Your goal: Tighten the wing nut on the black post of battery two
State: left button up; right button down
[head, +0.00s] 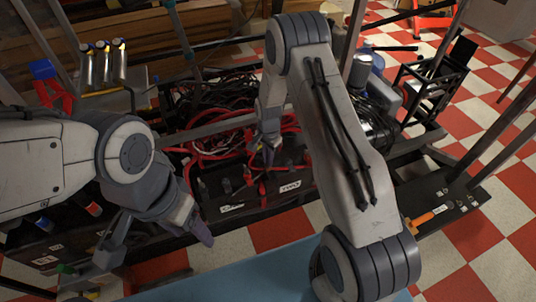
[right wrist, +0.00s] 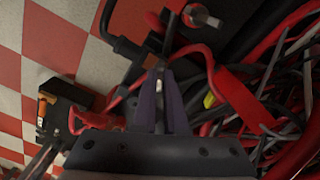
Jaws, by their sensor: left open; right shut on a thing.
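Battery two (head: 292,187) is a black box whose white label seems to read TWO. My right gripper (head: 268,150) reaches down to the battery tops among red and black cables. In the right wrist view its purple fingers (right wrist: 160,80) are shut on a small pale metal piece, seemingly the wing nut (right wrist: 158,86); the fingers hide most of it and the black post. A black cable ends close to the fingertips. Another metal fitting (right wrist: 200,16) shows beyond them, by a red cable. My left gripper (head: 198,228) is open and empty, left of the batteries.
Another labelled black battery (head: 232,207) stands left of battery two. Loose red and black cables (head: 225,138) crowd behind them. An orange-handled tool (head: 428,218) lies on the frame at the right. A blue surface (head: 240,284) is in front.

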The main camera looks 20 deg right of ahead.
jog(key=m+p, duration=0.1)
jog(key=m, duration=0.1)
jog(key=m+p, duration=0.1)
jog(key=m, duration=0.2)
jog(key=shift+w+r, duration=0.15)
jog(key=shift+r, duration=0.05)
jog(key=shift+m, duration=0.3)
jog(key=c, duration=1)
grip_release()
jog(key=shift+o, duration=0.2)
jog(key=shift+f, duration=0.1)
notch_tip(320, 180, up, 10)
jog(key=p, duration=0.2)
jog(key=shift+r, duration=0.25)
